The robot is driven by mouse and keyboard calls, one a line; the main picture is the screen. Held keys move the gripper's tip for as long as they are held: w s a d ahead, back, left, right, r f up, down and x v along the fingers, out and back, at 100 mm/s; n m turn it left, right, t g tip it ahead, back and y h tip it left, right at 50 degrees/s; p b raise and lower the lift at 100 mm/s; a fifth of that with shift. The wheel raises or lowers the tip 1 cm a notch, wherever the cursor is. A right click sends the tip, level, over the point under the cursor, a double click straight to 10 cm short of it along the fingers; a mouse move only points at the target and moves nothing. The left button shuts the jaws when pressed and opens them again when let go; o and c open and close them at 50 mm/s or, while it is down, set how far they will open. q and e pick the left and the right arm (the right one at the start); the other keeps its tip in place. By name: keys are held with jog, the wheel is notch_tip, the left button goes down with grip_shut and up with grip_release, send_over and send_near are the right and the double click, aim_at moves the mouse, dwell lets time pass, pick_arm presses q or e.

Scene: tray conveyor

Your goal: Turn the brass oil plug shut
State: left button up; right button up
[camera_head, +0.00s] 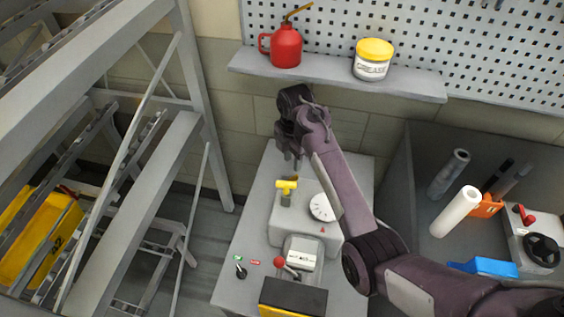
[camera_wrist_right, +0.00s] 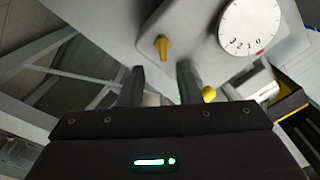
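The brass oil plug (camera_wrist_right: 162,47) shows in the right wrist view as a small winged key on a grey housing (camera_wrist_right: 195,20), ahead of my right gripper's fingers. In the head view a bit of brass (camera_head: 292,178) shows just behind a yellow T-handle (camera_head: 286,185); most of it is hidden. My right gripper (camera_head: 290,155) points down above the far end of the grey bench, behind the plug. In the wrist view its two fingers (camera_wrist_right: 160,86) stand apart with nothing between them, clear of the plug. My left gripper is out of view.
A white numbered dial (camera_head: 321,208) sits right of the plug; it also shows in the wrist view (camera_wrist_right: 250,27). A red-knobbed lever (camera_head: 280,262) and black toggle (camera_head: 240,271) are nearer. A shelf (camera_head: 335,77) holds a red oil can (camera_head: 286,47) and grease jar (camera_head: 372,60).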

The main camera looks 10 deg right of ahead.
aim_at(293, 177)
jog(key=shift+f, duration=0.45)
jog(key=f, duration=0.2)
jog(key=s+f+p, duration=0.1)
jog(key=shift+d+f, duration=0.25)
jog(key=shift+w+a+f, duration=0.1)
jog(key=shift+w+f, duration=0.05)
jog(key=shift+f, duration=0.4)
jog(key=shift+w+a+f, duration=0.1)
jog(key=shift+w+f, duration=0.05)
jog(key=shift+f, duration=0.6)
jog(key=shift+d, duration=0.1)
jog(key=c, duration=0.6)
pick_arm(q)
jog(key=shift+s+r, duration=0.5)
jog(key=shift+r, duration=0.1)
pick_arm(e)
grip_shut()
